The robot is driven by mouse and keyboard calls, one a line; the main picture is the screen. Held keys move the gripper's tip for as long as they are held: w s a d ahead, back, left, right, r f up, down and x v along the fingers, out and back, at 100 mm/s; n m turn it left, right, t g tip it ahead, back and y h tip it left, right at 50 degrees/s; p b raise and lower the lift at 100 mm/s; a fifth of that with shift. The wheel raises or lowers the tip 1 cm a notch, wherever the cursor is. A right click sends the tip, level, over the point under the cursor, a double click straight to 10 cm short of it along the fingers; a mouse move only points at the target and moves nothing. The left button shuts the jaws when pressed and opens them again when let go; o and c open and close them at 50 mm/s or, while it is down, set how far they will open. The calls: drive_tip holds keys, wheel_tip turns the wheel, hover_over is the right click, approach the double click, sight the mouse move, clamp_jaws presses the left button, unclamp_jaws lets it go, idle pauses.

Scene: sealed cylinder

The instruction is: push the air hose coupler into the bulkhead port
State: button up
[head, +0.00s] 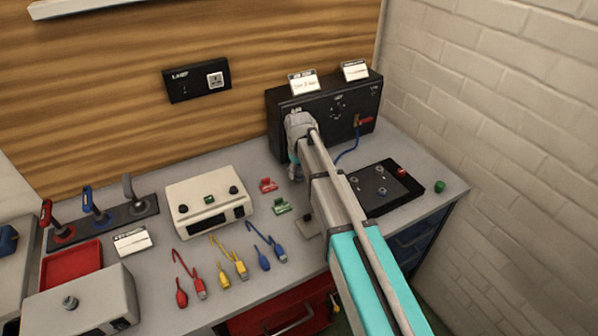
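The black panel box (350,98) stands at the back right of the bench, with small white lettering and two white cards on top. My arm reaches across to its left front, and my gripper (295,172) is down there, mostly hidden behind the grey wrist. I cannot see its fingers or whether they hold anything. The bulkhead port is not visible; the wrist covers the left part of the panel face. I cannot make out an air hose coupler. A blue lead (348,153) with a red and brown plug (362,121) is at the panel's right side.
A black plate with knobs (378,205) lies right of my arm, a green cap (438,187) beside it. Left are red and green connectors (268,185), a cream instrument (205,188), several coloured cables (240,262), levers (95,215) and a red tray (72,268). A brick wall bounds the right.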

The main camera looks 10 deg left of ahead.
sight(299, 166)
clamp_jaws()
drive_tip(key=shift+r, duration=0.15)
drive_tip(key=shift+r+p, duration=0.75)
drive_tip(key=shift+p, duration=0.15)
drive_tip(key=shift+r+p, duration=0.35)
drive_tip(key=shift+r+p, duration=1.7)
